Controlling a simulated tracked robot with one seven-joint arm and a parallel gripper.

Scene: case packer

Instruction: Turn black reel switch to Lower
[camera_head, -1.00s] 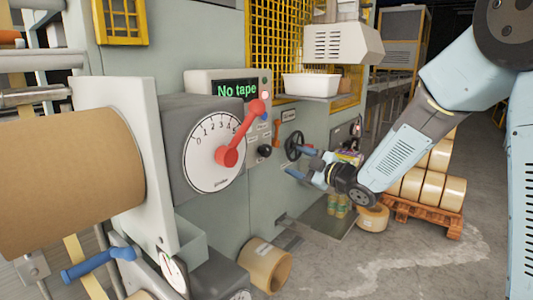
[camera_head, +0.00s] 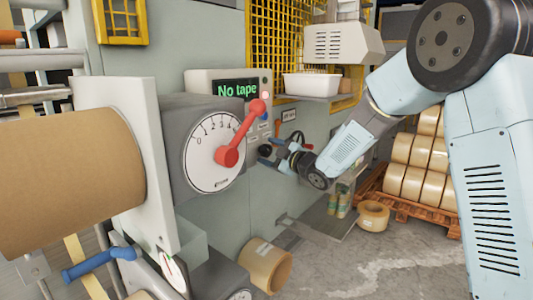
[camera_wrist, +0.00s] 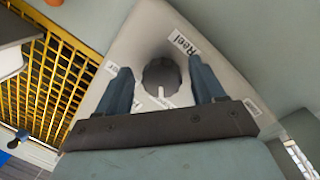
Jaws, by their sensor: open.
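The black reel switch (camera_wrist: 160,77) is a round knurled knob on a pale grey panel in the wrist view. A "Reel" label (camera_wrist: 183,42) is beside it. A label to its left is partly hidden and ends in "er". A white mark shows at the knob's lower edge. In the head view the knob (camera_head: 265,150) is on the machine front below the "No tape" display (camera_head: 237,89). My gripper (camera_wrist: 160,68) is open, with one blue finger on each side of the knob. A gap shows between each finger and the knob, so it is not gripped.
A red lever (camera_head: 242,132) on a numbered dial stands left of the switch. A yellow mesh guard (camera_head: 272,45) and a white bin (camera_head: 311,84) are above. Tape rolls (camera_head: 405,182) on a pallet stand at the right. A black handwheel is partly hidden behind my gripper.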

